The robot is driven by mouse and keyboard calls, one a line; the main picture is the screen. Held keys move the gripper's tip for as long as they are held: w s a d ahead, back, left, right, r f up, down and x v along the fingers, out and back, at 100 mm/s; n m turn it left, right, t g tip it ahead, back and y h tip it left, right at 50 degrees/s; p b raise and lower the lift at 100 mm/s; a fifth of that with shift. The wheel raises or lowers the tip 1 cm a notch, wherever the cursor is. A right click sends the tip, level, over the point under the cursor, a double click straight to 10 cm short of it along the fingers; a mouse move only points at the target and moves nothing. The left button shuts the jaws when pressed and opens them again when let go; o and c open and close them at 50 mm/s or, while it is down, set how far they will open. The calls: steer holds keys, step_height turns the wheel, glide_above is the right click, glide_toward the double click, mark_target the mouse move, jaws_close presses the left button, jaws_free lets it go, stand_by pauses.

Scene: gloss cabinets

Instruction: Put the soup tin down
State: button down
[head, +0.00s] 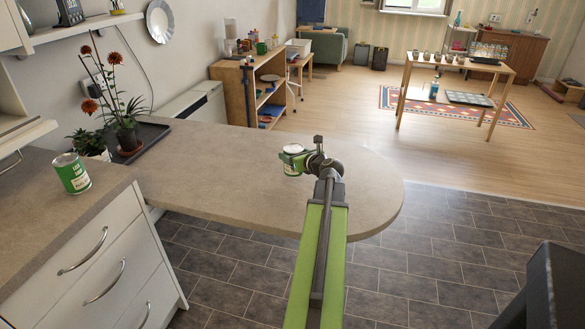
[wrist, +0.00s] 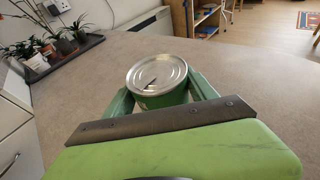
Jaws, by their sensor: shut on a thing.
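The soup tin (head: 291,169) is green with a pale band and a silver lid. It is upright between the fingers of my gripper (head: 299,160), over the rounded end of the grey countertop (head: 220,170). In the wrist view the tin (wrist: 158,80) shows its lid and some green side, with my gripper (wrist: 160,92) shut around it. The tin's base is hidden in the wrist view, and I cannot tell whether it touches the countertop. A second, similar green tin (head: 71,173) stands on the left counter.
A dark tray (head: 150,137) with potted plants (head: 125,130) sits at the counter's back left. The countertop around the held tin is clear. White drawers (head: 100,265) are at left. A wooden shelf unit (head: 236,92) and a low table (head: 455,65) stand beyond.

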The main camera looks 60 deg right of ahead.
step_height(320, 180, down, 4)
steer(key=b, duration=0.4)
steer(key=shift+f, duration=0.2)
steer(key=shift+r, duration=0.25)
steer(key=shift+f, duration=0.2)
steer(key=shift+c, duration=1.4)
jaws_free()
steer(key=shift+r, duration=0.1)
